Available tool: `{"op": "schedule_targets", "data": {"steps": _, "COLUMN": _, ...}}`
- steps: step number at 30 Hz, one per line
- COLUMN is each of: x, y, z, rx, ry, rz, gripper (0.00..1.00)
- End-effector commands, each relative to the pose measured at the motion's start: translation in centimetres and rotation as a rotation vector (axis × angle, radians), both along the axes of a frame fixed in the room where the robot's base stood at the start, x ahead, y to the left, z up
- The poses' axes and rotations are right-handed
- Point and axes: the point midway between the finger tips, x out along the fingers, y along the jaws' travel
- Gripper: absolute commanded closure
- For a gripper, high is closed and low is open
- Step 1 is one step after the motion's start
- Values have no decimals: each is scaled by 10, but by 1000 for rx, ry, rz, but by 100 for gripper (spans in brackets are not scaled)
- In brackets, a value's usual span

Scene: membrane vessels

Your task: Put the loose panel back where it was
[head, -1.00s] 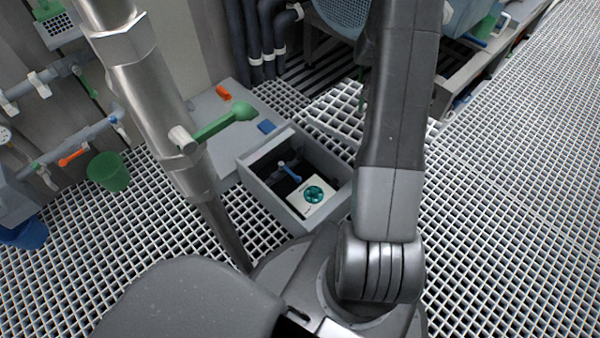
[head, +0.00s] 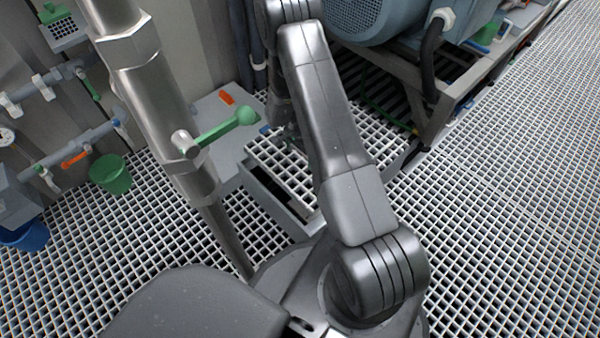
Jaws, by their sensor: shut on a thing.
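The loose panel (head: 280,165) is a white square-mesh grating piece. It lies across or just above the grey-walled floor pit (head: 294,222) and covers most of its opening. A dark strip of the pit shows along the panel's lower left edge. My gripper (head: 291,138) is at the panel's far side, partly hidden by my arm, and is shut on the panel. My arm also hides the panel's right part. I cannot tell whether the panel touches the pit's rim. The white box and blue-handled item inside the pit are now hidden.
A steel post with a green lever (head: 228,127) stands close left of the pit. A blue motor (head: 370,18) on a frame is at upper right. The right floor is clear.

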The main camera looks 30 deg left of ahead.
Motion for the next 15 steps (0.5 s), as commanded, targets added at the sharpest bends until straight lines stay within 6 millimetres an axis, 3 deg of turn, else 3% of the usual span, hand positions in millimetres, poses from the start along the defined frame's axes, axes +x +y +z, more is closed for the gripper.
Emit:
{"op": "schedule_targets", "data": {"steps": 6, "x": 0, "y": 0, "z": -41, "rx": -1, "ry": 0, "rz": 1, "gripper": 68}}
{"op": "schedule_targets", "data": {"steps": 15, "x": 0, "y": 0, "z": -70, "rx": 0, "ry": 0, "rz": 2, "gripper": 68}}
